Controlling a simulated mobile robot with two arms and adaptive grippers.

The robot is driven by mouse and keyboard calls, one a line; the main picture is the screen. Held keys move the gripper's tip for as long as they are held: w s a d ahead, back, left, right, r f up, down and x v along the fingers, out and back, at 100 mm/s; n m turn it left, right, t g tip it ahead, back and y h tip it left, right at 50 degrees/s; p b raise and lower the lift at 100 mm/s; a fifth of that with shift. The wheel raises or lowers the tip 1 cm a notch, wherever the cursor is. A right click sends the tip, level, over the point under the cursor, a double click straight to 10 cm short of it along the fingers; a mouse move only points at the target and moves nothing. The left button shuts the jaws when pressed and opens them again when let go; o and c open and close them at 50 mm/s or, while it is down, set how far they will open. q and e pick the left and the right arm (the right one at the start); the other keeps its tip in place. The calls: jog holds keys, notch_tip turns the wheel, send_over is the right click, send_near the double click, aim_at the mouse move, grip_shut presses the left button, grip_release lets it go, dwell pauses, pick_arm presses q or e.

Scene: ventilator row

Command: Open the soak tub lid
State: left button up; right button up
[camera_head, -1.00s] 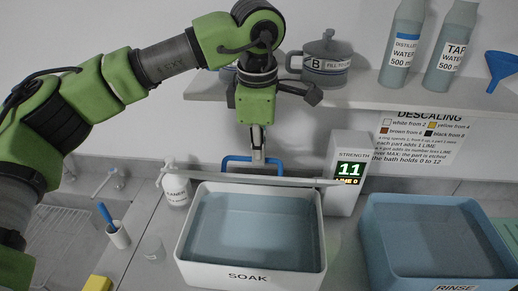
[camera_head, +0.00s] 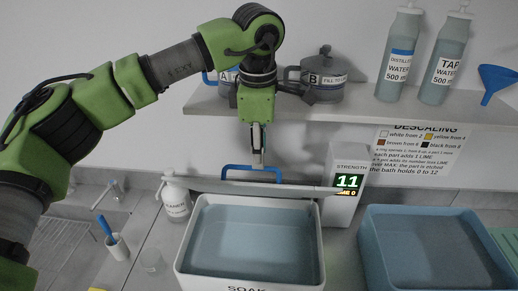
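The white soak tub (camera_head: 310,276) stands open at the lower middle, with blue-grey liquid inside. Its lid (camera_head: 300,190) is raised along the tub's back edge and shows almost edge-on as a long thin grey slab. A blue handle (camera_head: 231,168) sticks up behind the slab. My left gripper (camera_head: 257,162) points down from above, its fingertips at the middle of the handle's bar. The fingers show close together, but whether they are shut on the bar is not clear. My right gripper is not in view.
A strength display (camera_head: 344,208) reading 11 stands close to the lid's right end. A spray bottle (camera_head: 174,198) is near its left end. The blue rinse tub (camera_head: 372,250) is at right. A shelf (camera_head: 420,113) with jugs and bottles runs behind.

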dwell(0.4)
pick_arm(q)
notch_tip(320, 180, up, 12)
jog(key=s, duration=0.1)
jog(key=shift+s, duration=0.25)
jog(key=shift+f, duration=0.1)
